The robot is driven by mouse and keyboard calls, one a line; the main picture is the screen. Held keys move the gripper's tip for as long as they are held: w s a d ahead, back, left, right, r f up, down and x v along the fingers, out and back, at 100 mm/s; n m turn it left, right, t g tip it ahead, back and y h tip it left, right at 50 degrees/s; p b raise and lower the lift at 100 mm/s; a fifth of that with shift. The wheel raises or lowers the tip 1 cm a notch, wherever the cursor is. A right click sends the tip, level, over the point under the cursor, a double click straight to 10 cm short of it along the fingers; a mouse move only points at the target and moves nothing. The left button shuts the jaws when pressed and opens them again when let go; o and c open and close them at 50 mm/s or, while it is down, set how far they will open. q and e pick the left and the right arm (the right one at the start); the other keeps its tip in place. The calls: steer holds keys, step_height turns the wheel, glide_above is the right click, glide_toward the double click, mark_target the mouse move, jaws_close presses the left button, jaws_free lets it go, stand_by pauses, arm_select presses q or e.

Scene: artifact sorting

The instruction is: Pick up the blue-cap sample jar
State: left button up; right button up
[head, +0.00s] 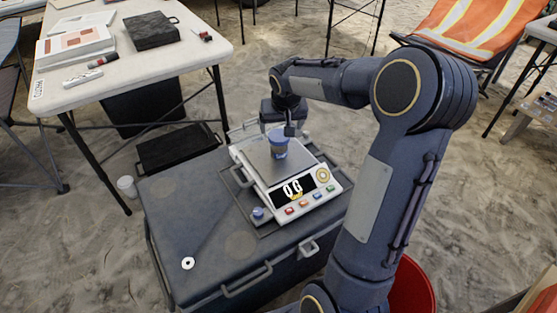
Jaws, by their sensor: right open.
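The blue-cap sample jar (279,147) stands upright on the pan of a white digital scale (246,172). The scale sits on a dark grey case, and its display shows what looks like "0 G". My right gripper (289,129) comes in from behind the jar, close to its cap. It is open; its fingers are small and partly hidden, so I cannot tell whether they touch the jar or stand around it. My left gripper is not in view.
The grey case (170,235) carries a small white ring (188,263). A white table (130,75) with a black box (151,30) and papers stands at upper left. A white container (126,187) is on the sandy floor. A red bucket (412,290) is at lower right.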

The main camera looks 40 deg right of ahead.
mark_target(279, 135)
steer(key=x, duration=0.3)
steer(key=shift+d+b, duration=0.15)
steer(key=shift+b, duration=0.25)
steer(key=b+x, duration=0.1)
steer(key=x, duration=0.1)
steer(key=b+x, duration=0.1)
steer(key=x, duration=0.2)
steer(key=shift+w+f, duration=0.1)
steer(key=shift+w, duration=0.2)
steer(key=c, duration=1.2)
